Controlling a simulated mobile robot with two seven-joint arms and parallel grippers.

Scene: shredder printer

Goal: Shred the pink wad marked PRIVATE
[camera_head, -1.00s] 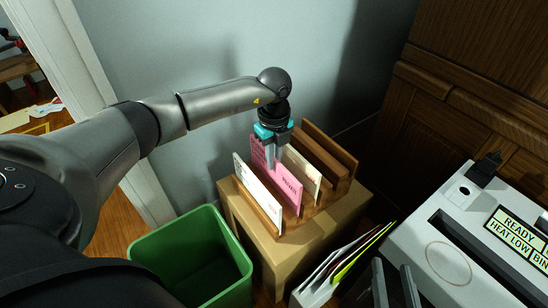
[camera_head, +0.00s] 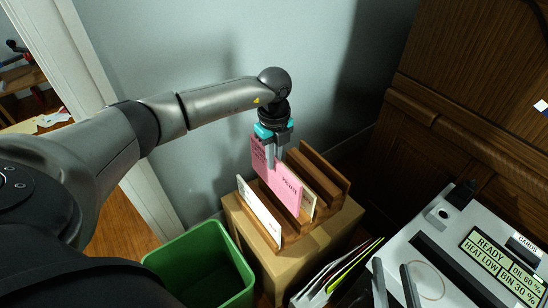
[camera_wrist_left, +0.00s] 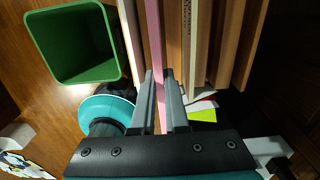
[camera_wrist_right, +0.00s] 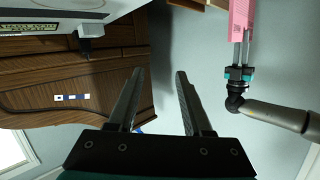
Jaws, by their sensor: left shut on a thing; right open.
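The pink wad (camera_head: 282,188), with small dark print too small to read surely, stands in the wooden rack area between a white wad (camera_head: 259,213) and a cream wad (camera_head: 308,204). My left gripper (camera_head: 271,158) is shut on its upper edge; the pink wad also shows between the fingers in the left wrist view (camera_wrist_left: 155,40). Its lower edge is hidden behind the white wad. The grey shredder (camera_head: 405,250) at the right has a dark slot and a display reading READY, HEAT LOW, OIL 60 %, BIN 30 %. My right gripper (camera_head: 393,283) is open and empty in front of the shredder.
The wooden rack (camera_head: 322,168) stands on a cardboard box (camera_head: 330,231). A green bin (camera_head: 208,265) is left of the box. A white holder with papers (camera_head: 335,275) is between box and shredder. A wooden cabinet (camera_head: 470,90) stands behind the shredder.

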